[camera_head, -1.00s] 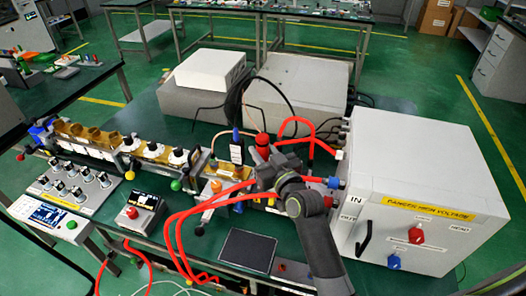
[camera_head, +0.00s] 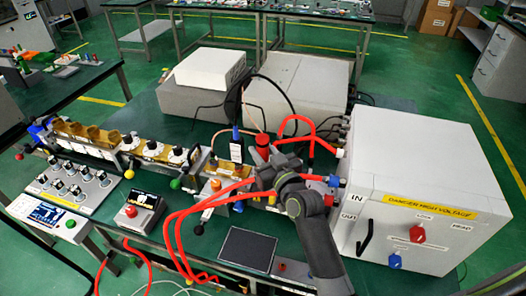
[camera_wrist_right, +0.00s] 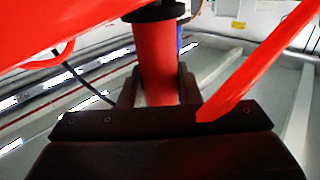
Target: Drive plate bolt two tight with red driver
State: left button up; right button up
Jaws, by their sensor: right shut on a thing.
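My right gripper (camera_head: 263,168) is shut on the red driver (camera_head: 262,143) above the middle of the bench assembly. In the right wrist view, the fingers (camera_wrist_right: 158,88) stand on both sides of its red cylindrical handle (camera_wrist_right: 158,68), with a black collar above. The driver looks roughly upright. Its tip and plate bolt two are hidden behind my gripper and the red cables, so I cannot tell whether they touch. My left gripper is not in view.
Red cables (camera_head: 190,212) loop beside my right gripper. A large white high-voltage cabinet (camera_head: 425,180) stands close to the right. A blue-topped tool (camera_head: 236,140) stands just left of the driver. A dark flat pad (camera_head: 247,249) lies in front.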

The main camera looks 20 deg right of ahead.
aim_at(263, 136)
jog(key=shift+f+b, duration=0.5)
jog(key=shift+f, duration=0.2)
dwell(1.1)
jog(key=shift+r, duration=0.15)
dwell(1.1)
jog(key=shift+r+p, duration=4.2)
jog(key=shift+r, duration=0.5)
jog(key=shift+f, duration=0.1)
